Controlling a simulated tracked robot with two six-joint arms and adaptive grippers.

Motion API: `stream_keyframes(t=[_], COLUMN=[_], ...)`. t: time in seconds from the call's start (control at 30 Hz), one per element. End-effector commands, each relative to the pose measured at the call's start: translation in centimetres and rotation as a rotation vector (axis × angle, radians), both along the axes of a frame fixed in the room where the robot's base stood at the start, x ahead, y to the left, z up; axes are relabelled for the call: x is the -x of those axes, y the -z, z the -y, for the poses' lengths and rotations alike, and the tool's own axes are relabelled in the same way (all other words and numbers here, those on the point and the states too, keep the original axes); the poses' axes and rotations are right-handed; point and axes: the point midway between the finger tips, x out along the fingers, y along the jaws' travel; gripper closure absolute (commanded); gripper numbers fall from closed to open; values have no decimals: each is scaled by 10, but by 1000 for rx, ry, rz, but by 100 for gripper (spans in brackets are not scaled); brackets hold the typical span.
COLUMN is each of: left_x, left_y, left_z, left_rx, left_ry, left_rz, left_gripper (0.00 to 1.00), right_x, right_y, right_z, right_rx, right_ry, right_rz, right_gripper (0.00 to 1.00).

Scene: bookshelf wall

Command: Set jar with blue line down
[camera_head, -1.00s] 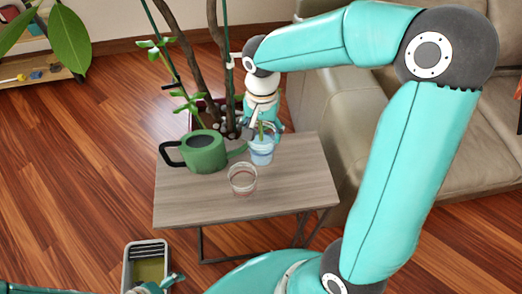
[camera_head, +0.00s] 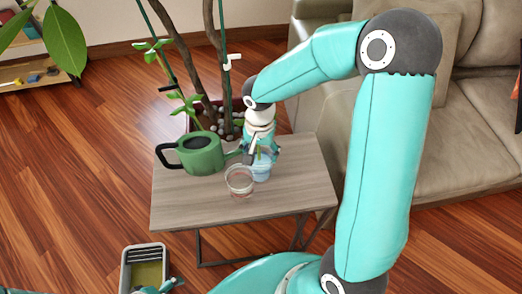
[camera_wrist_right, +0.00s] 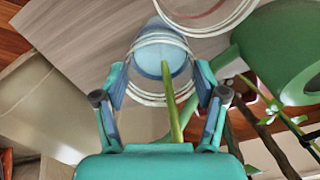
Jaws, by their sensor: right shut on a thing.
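The jar with the blue line (camera_head: 262,172) is clear, with bluish contents and a green stem in it. It is at the small wooden table, just right of and behind a second clear jar with a reddish line (camera_head: 239,182). My right gripper (camera_head: 261,153) is shut around the blue jar from above and behind. In the right wrist view the blue jar (camera_wrist_right: 152,62) sits between the two fingers, with the red-lined jar (camera_wrist_right: 207,12) close by. I cannot tell whether its base touches the tabletop. My left gripper (camera_head: 168,286) shows only partly at the bottom edge.
The table (camera_head: 190,212) has free room at its front and right. A green watering can (camera_head: 203,155) stands left of the jars. A potted plant is behind the table, a beige sofa (camera_head: 470,130) to the right. A grey bin (camera_head: 145,268) stands on the floor in front.

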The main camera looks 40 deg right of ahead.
Motion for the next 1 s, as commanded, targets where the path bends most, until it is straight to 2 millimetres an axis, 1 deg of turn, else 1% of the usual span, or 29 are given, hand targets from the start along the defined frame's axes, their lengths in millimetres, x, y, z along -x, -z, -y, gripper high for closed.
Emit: stream_keyframes(t=[0.07, 0.1, 0.23, 0.57, 0.7, 0.77, 0.87, 1.0], left_x=[0, 0, 0, 0, 0, 0, 0, 0], left_y=[3, 3, 2, 2, -1, -2, -4, -6], left_z=[0, 0, 0, 0, 0, 0, 0, 0], left_rx=[0, 0, 0, 0, 0, 0, 0, 0], left_ry=[0, 0, 0, 0, 0, 0, 0, 0], left_rz=[0, 0, 0, 0, 0, 0, 0, 0], left_gripper=[0, 0, 0, 0, 0, 0, 0, 0], right_x=[-1, 0, 0, 0, -1, -1, -1, -2], right_y=[2, 2, 1, 1, -4, -11, -27, -56], right_z=[0, 0, 0, -1, 0, 0, 0, 0], right_rx=[0, 0, 0, 0, 1, 2, 1, 2], right_ry=[0, -1, -1, -1, -1, -1, 0, -1], right_rz=[1, 1, 0, 0, 2, 4, 5, 6], right_gripper=[98, 26, 4, 4, 4, 4, 4, 4])
